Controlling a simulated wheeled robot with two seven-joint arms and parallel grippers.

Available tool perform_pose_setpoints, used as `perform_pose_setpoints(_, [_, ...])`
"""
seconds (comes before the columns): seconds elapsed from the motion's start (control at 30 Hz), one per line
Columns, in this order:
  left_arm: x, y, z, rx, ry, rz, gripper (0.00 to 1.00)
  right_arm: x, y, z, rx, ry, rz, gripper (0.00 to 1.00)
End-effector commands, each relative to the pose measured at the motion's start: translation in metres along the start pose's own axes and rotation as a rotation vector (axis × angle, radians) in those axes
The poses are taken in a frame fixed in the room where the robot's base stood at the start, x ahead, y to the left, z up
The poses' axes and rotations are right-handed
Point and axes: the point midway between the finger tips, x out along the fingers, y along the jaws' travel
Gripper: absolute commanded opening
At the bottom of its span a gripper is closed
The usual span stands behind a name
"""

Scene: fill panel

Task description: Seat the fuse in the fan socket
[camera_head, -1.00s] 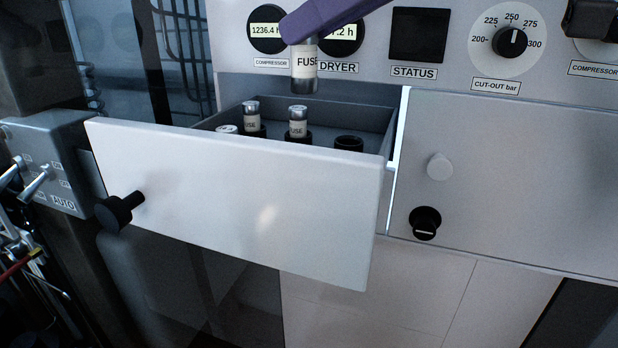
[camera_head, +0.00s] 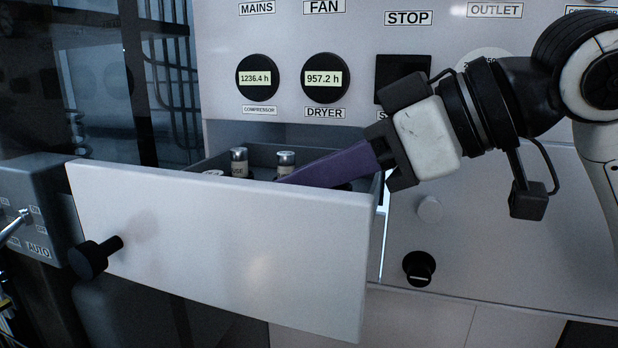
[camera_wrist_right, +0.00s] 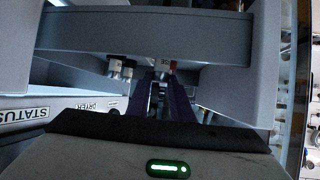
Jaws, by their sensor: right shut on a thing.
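My right gripper (camera_head: 284,181) reaches from the right into the open drawer, with its purple fingers angled down behind the drawer front (camera_head: 215,250). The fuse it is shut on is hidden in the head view. In the right wrist view, the purple fingers (camera_wrist_right: 160,80) close around a small part that I cannot make out clearly. Labelled fuses with metal caps stand in the drawer: one at the left (camera_head: 238,162) and one (camera_head: 286,162) close to the fingertips. I cannot tell which socket is the fan socket. My left gripper is out of view.
The drawer front has a black knob (camera_head: 95,257). The panel behind carries two hour meters, COMPRESSOR (camera_head: 258,78) and DRYER (camera_head: 325,78), with a FAN label (camera_head: 324,7) above. A grey switch box (camera_head: 38,205) stands at the left.

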Motion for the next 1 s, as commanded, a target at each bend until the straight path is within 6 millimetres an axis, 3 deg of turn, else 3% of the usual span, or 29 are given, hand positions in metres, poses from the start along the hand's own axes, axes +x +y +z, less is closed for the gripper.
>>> perform_pose_setpoints(0.03, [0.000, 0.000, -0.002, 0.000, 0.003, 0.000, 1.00, 0.000, 0.000, 0.000, 0.000, 0.000, 0.000, 0.22])
perform_pose_setpoints(0.13, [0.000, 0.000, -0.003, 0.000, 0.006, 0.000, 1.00, 0.000, 0.000, -0.001, 0.000, 0.001, 0.000, 0.39])
perform_pose_setpoints(0.47, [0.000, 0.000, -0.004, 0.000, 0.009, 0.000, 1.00, -0.003, 0.000, -0.001, 0.000, 0.002, 0.000, 0.39])
perform_pose_setpoints(0.8, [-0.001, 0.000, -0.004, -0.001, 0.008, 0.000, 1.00, -0.053, 0.001, -0.001, 0.000, 0.003, 0.005, 0.39])
perform_pose_setpoints(1.0, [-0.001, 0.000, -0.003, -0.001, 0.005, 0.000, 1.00, -0.073, 0.001, -0.001, 0.000, 0.002, 0.002, 0.39])
